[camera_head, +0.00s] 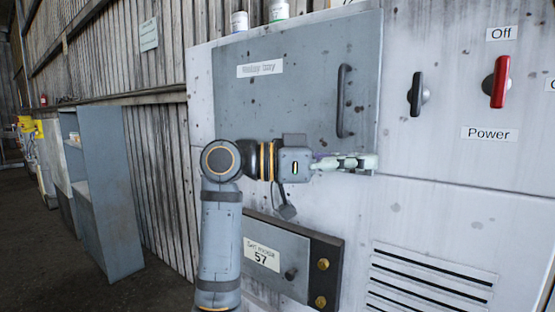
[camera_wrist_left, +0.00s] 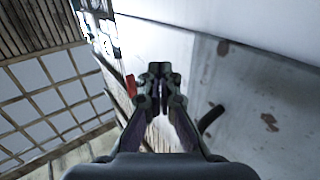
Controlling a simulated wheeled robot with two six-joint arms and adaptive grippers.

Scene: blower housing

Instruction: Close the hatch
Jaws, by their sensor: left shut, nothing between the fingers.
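The hatch (camera_head: 290,100) is a large grey panel with a label and a dark vertical handle (camera_head: 343,100) near its right edge. It lies flush or nearly flush with the pale cabinet front; I cannot tell whether a small gap is left. The handle also shows in the left wrist view (camera_wrist_left: 211,118). My left gripper (camera_head: 368,162) is shut and empty, in front of the hatch's lower right corner and below the handle. Its fingertips show in the left wrist view (camera_wrist_left: 160,72). I cannot tell whether it touches the panel. My right gripper is not in view.
A black switch (camera_head: 416,94) and a red power switch (camera_head: 497,82) stick out right of the hatch. Below is a smaller panel (camera_head: 276,262) with a knob, beside vent slots (camera_head: 430,280). A grey shelf (camera_head: 108,190) stands left. Cans (camera_head: 279,10) stand on top.

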